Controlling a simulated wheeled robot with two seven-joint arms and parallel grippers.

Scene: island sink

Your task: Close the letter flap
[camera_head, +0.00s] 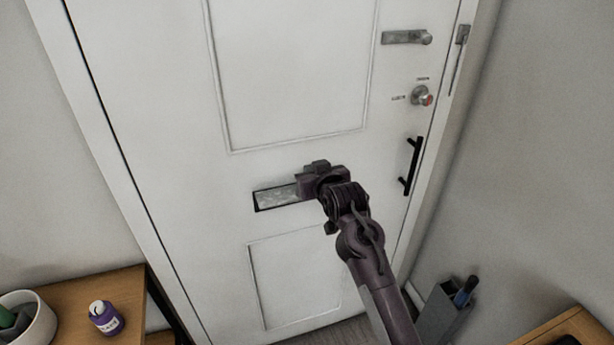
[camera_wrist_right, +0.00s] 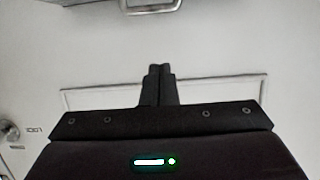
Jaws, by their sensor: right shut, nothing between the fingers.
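The letter flap (camera_head: 277,196) is a grey metal plate in a slot low in the middle of the white door (camera_head: 170,90). A dark edge shows along its left and lower sides; its exact angle is hard to tell. My right gripper (camera_head: 316,167) is in front of the door at the flap's right end and hides that end. In the right wrist view its fingers (camera_wrist_right: 158,75) are together and empty. A metal loop (camera_wrist_right: 150,5), cut off at the top of that view, seems to belong to the letter slot. My left gripper is not in view.
The door has a latch (camera_head: 405,37), a round lock (camera_head: 421,96) and a black pull handle (camera_head: 411,166) on the right. A grey bin (camera_head: 440,315) stands lower right.

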